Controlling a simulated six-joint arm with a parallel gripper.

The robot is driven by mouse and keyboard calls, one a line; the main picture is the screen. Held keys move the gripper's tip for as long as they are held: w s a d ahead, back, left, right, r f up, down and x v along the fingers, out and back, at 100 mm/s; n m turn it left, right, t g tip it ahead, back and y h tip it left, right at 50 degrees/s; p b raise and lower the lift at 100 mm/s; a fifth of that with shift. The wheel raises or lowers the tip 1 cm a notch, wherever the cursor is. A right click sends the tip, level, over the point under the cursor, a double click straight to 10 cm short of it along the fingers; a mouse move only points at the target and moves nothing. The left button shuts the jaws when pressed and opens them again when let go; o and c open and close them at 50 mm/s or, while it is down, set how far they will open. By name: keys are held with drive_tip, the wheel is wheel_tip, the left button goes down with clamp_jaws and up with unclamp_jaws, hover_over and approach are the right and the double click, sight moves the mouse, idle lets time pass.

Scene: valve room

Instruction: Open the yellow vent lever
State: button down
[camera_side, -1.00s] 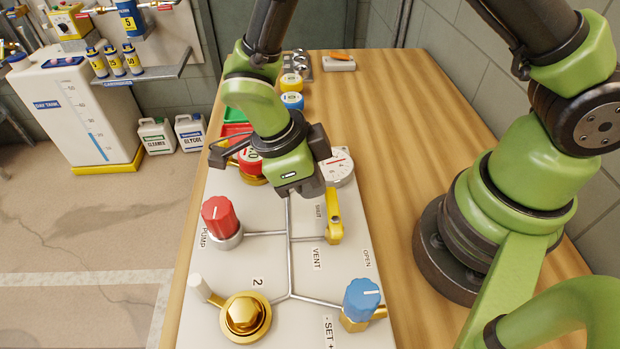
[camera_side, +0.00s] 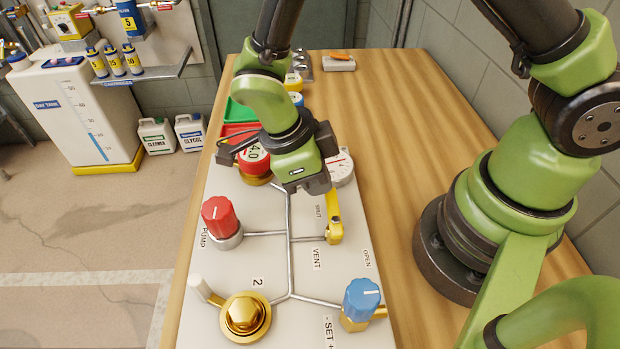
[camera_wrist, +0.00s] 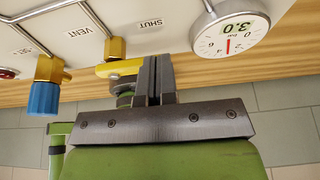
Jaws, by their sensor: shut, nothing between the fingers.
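The yellow vent lever (camera_side: 334,213) sits on the white panel (camera_side: 272,250), beside the VENT label. Its handle points toward the SHUT label. My gripper (camera_side: 318,187) is shut and empty at the free end of the handle, covering its tip in the side view. In the wrist view, the closed fingers (camera_wrist: 156,75) are just right of the yellow lever (camera_wrist: 120,68), and the handle end meets or nearly meets them. I cannot tell whether they touch.
A gauge (camera_wrist: 233,32) reading 3.0 stands close to the fingers. A red pump knob (camera_side: 219,216), a blue knob (camera_side: 362,298) and a brass valve (camera_side: 245,316) rise from the panel. Bare wooden bench (camera_side: 410,150) lies to the right.

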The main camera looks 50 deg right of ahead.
drive_tip(key=shift+s+d, duration=0.55)
drive_tip(key=shift+d, duration=0.25)
drive_tip(key=shift+s+d, duration=0.55)
drive_tip(key=shift+s, duration=0.3)
drive_tip(key=shift+s+d, duration=0.3)
drive_tip(key=shift+s, duration=0.35)
drive_tip(key=s+m, duration=0.1)
drive_tip(key=m, duration=0.1)
drive_tip(key=s+m+y, duration=0.1)
drive_tip(key=m, duration=0.1)
drive_tip(key=shift+s+m+g+y, duration=0.15)
drive_tip(key=shift+m+g+y, duration=0.15)
drive_tip(key=shift+g, duration=0.1)
drive_tip(key=shift+s, duration=0.45)
